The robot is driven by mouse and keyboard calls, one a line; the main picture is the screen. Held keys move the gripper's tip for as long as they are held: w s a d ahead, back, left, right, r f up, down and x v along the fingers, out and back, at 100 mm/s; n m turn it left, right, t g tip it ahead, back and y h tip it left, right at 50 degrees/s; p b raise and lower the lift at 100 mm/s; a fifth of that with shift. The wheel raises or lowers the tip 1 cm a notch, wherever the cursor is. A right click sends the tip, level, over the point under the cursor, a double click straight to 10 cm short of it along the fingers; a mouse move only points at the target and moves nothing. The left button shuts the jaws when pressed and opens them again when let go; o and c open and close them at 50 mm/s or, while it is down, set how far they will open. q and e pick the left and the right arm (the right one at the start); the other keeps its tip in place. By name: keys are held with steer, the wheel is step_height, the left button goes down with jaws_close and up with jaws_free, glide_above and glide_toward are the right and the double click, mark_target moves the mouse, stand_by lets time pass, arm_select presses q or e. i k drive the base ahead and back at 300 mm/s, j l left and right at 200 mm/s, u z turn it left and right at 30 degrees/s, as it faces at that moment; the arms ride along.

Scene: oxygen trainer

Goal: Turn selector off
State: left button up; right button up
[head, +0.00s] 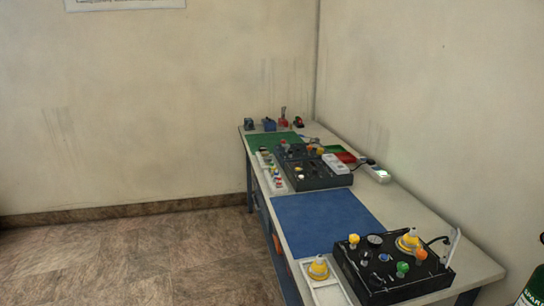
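A black trainer box (372,292) sits at the near end of the long table. On its top are a yellow knob (353,240), a round gauge (375,240), a yellow mask-like cone (409,238), an orange knob (421,254), a green knob (402,268) and small dark controls (383,257). A second dark panel (318,183) with small controls lies farther along the table. I cannot tell which control is the selector, or its setting, at this size. Neither of my grippers is in view.
The table (440,228) stands along the right wall. A blue mat (325,222) is bare. A white tray (333,293) holds another yellow cone (319,268). A green cylinder (533,290) stands at the lower right. The floor (140,255) left of the table is clear.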

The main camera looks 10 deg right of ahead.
mark_target(375, 281)
steer(key=z, duration=1.2)
